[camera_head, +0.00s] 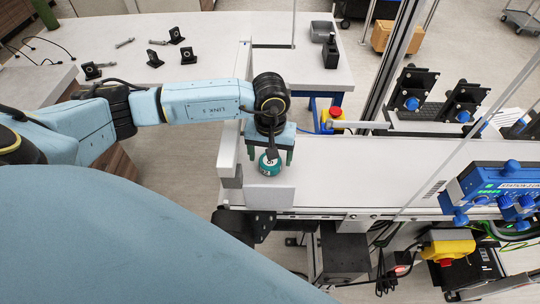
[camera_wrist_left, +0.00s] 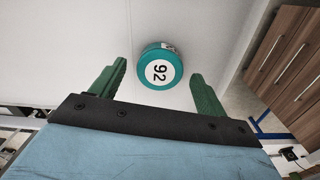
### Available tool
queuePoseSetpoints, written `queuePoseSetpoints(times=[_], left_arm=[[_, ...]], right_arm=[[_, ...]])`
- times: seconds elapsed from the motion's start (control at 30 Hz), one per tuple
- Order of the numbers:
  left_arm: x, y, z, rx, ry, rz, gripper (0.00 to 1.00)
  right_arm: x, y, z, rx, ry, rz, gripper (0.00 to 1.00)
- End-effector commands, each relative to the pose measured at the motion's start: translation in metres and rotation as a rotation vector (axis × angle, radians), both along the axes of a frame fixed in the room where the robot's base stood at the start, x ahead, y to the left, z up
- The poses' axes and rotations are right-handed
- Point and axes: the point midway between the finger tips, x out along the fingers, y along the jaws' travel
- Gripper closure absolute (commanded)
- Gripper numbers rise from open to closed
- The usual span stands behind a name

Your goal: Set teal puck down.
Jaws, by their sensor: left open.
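The teal puck (camera_head: 269,164) sits on the white surface at the left end of the conveyor (camera_head: 345,185). In the left wrist view the puck (camera_wrist_left: 159,68) shows a white top marked 92. My left gripper (camera_head: 268,160) is over the puck in the head view. In the left wrist view its two green fingers (camera_wrist_left: 158,88) are spread wide, with a gap on each side of the puck, so it is open and empty. My right gripper is not in view.
A low grey wall (camera_head: 228,160) borders the conveyor's left end. A white table (camera_head: 215,45) with several black parts stands behind. A blue control box (camera_head: 503,190) is at the right. The belt right of the puck is clear.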

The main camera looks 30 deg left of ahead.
Motion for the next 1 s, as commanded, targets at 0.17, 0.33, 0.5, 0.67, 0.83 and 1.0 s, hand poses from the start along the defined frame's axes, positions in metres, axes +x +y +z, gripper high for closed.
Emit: queuePoseSetpoints(times=[0.17, 0.33, 0.5, 0.67, 0.83, 1.0], left_arm=[[0.002, 0.001, 0.038, 0.001, -0.008, -0.001, 0.25], [0.001, 0.000, 0.073, 0.000, -0.006, 0.000, 0.25], [0.001, 0.000, 0.096, 0.001, -0.004, 0.000, 0.25], [0.000, 0.001, 0.104, 0.002, -0.001, 0.001, 0.25], [0.000, 0.001, 0.104, 0.001, -0.001, 0.001, 0.25], [-0.001, 0.001, 0.105, -0.002, 0.005, 0.006, 0.25]], right_arm=[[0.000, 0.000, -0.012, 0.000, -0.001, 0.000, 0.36], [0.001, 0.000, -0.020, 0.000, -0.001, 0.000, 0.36], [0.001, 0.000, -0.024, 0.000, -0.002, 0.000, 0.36], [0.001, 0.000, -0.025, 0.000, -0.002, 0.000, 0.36], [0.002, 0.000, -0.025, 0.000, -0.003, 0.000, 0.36], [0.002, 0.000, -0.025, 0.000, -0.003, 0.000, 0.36]])
